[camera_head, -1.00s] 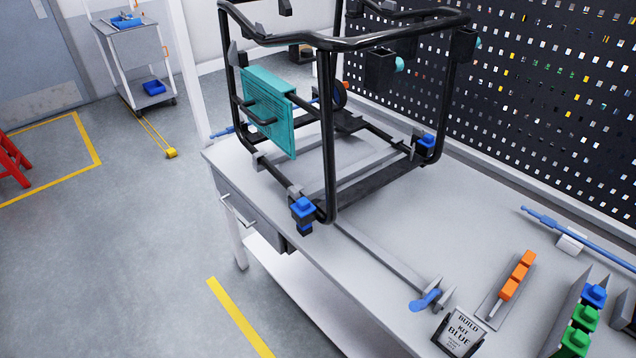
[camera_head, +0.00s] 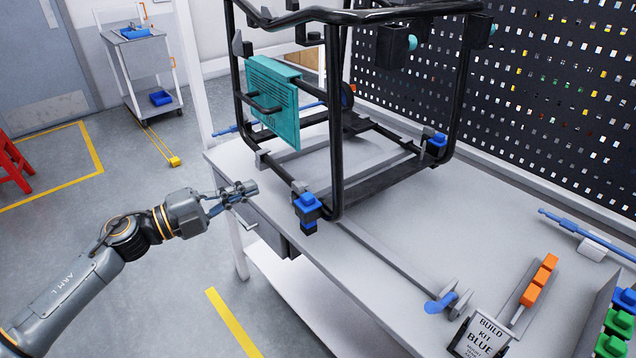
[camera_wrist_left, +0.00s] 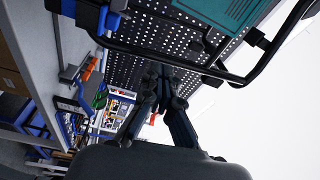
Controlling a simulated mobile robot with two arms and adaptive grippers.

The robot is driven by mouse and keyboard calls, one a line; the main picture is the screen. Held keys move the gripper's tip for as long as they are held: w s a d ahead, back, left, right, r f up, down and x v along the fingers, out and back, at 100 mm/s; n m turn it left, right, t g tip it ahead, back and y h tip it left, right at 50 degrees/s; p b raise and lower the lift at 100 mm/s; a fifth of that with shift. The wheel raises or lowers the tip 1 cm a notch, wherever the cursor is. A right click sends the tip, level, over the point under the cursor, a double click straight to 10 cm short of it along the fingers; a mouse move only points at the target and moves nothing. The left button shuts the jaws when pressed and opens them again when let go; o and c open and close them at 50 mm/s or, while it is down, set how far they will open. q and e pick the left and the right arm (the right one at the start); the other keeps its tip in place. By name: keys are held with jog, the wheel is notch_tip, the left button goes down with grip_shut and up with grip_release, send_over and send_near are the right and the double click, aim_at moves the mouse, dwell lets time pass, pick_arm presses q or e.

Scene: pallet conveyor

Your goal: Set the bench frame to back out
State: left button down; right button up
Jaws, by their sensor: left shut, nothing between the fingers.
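The bench frame (camera_head: 338,120) is a black tubular cage standing upright on the grey bench top. A teal panel (camera_head: 272,100) with a dark handle is on its left side. Blue clamps sit at its base, one at the near corner (camera_head: 307,203) and one at the right (camera_head: 437,141). A blue-handled lever (camera_head: 440,303) lies at the end of a rail along the bench front. My left gripper (camera_head: 250,190) is shut and empty, left of the frame near the bench edge. It also shows in the left wrist view (camera_wrist_left: 160,75), with a frame tube beside it. My right gripper is not seen.
A sign reading "BUILD KIT BLUE" (camera_head: 484,335) stands at the front right. A blue rod (camera_head: 585,235) lies near the black pegboard (camera_head: 500,110). The middle of the bench is clear.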

pick_arm(q)
jog(key=s+d+r+m+g, duration=0.1)
jog(key=s+r+m+g, duration=0.1)
jog(key=s+m, duration=0.1)
jog(key=p, duration=0.4)
send_near(332, 167)
jog(key=x, duration=0.5)
jog(key=shift+w+d, duration=0.25)
jog(key=shift+d, duration=0.1)
jog(key=shift+w+d+f, duration=0.1)
jog(key=shift+w+d, duration=0.15)
jog(key=shift+d, duration=0.3)
